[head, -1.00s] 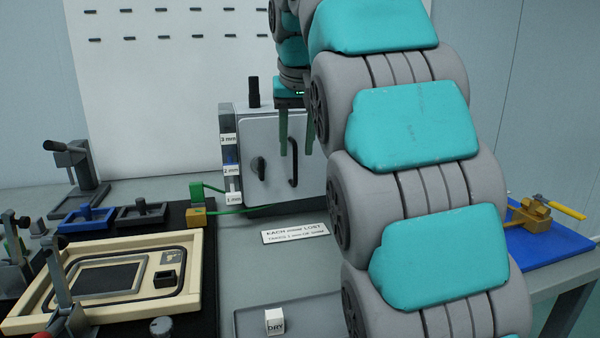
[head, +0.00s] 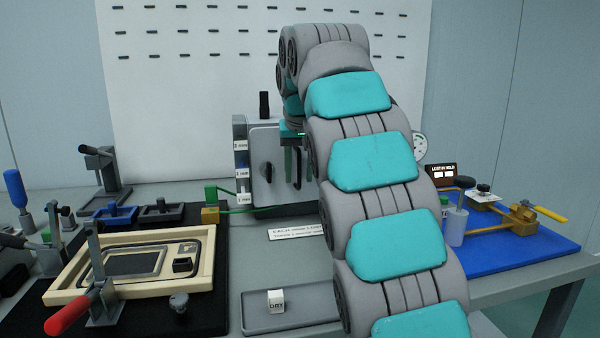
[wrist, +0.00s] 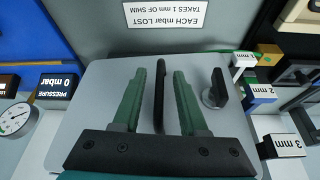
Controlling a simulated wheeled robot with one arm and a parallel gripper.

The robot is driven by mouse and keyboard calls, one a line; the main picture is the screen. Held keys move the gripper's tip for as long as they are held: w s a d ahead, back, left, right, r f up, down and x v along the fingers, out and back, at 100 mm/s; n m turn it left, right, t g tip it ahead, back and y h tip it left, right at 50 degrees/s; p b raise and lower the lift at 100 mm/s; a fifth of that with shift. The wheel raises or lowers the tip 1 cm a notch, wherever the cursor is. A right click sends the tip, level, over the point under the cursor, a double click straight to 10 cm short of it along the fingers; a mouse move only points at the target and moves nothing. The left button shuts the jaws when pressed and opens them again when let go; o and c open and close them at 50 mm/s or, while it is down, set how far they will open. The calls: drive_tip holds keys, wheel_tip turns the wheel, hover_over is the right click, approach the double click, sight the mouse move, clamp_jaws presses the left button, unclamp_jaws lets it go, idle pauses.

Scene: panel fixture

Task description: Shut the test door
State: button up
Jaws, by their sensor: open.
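The test door appears to be the light grey panel (head: 262,146) at the back middle, with a black bar handle and a dark knob (head: 266,172). In the wrist view the door (wrist: 100,95) fills the middle, with the knob (wrist: 214,90) on the right. My gripper (head: 292,165) is open in front of the door. In the wrist view its two green fingers (wrist: 167,72) lie on either side of the black handle (wrist: 161,100); I cannot tell whether they touch it. My arm hides the door's right part in the head view. Whether the door stands ajar is unclear.
Shims labelled 1, 2 and 3 mm (head: 242,172) stand at the door's left. A wooden frame with clamps (head: 75,280) is at the left. A grey tray (head: 318,313) holds a white block.

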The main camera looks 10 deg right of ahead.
drive_tip(key=shift+c, duration=0.4)
clamp_jaws()
idle(0.9)
